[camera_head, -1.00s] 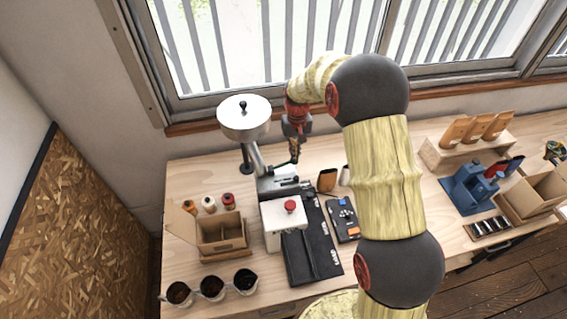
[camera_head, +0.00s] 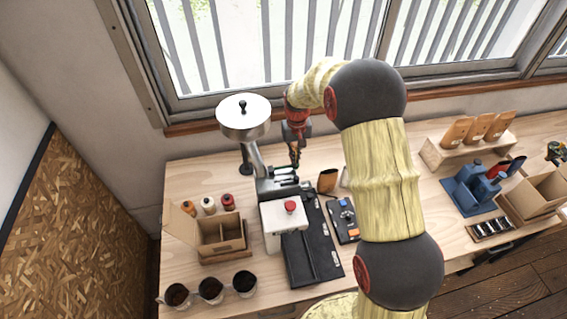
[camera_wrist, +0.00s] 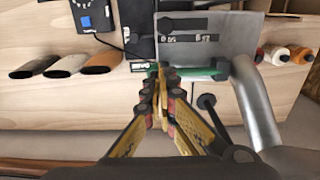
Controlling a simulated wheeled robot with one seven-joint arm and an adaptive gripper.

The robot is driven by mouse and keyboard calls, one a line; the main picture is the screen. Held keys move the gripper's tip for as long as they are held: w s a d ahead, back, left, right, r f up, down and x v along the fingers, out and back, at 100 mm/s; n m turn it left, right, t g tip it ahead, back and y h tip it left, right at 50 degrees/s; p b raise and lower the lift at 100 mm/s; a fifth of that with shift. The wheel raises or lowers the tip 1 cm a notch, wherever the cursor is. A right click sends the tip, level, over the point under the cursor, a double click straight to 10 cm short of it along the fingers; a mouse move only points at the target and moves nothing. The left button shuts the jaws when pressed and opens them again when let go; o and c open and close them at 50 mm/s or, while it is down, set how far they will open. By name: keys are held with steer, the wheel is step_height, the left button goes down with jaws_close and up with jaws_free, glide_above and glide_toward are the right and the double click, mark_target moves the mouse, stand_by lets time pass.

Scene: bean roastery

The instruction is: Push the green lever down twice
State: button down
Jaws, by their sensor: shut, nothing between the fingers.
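The green lever (camera_head: 284,170) shows as a short green bar at the back of the grey metal machine in the head view. In the wrist view the green lever (camera_wrist: 205,73) lies across the edge of the machine's metal plate. My gripper (camera_head: 295,162) is shut and empty, pointing down at the lever's right part. In the wrist view my gripper's fingertips (camera_wrist: 160,70) overlap the bar and hide part of it. I cannot tell whether they touch it.
A silver hopper (camera_head: 244,122) on a bent tube stands left of my gripper. A white box with a red button (camera_head: 290,207) is in front of the lever. A cardboard box (camera_head: 222,236) and several small jars are at left.

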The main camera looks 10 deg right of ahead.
steer(key=shift+r+p, duration=1.5)
steer(key=shift+r, duration=1.55)
steer(key=s+f+t+b, duration=0.1)
steer(key=s+t+b, duration=0.4)
steer(key=s+b, duration=2)
steer(key=s, duration=1)
steer(key=shift+s+a+f+t, duration=0.2)
steer(key=shift+s+f+t, duration=0.05)
steer(key=shift+f+t, duration=0.05)
steer(key=shift+d, duration=0.1)
